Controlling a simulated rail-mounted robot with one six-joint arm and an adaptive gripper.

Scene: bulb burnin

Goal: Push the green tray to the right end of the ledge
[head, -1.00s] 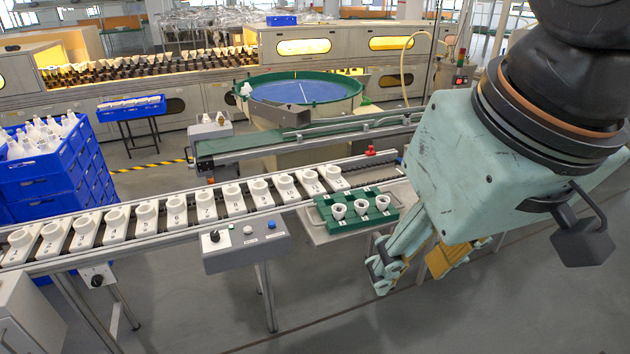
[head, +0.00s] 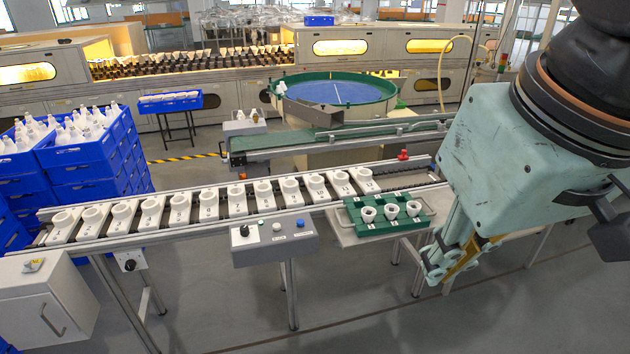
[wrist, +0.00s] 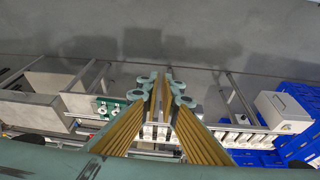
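The green tray (head: 358,226) sits on a pale metal ledge (head: 346,238) in front of the conveyor and holds three white cup-like pieces (head: 391,211). My arm hides part of the ledge's right side.
A conveyor row of numbered white holders (head: 208,206) runs behind and left of the tray. A control box (head: 275,245) with knob and buttons stands left of the ledge. A red clamp-like part (head: 403,155) sits on the rail behind. Floor in front is clear.

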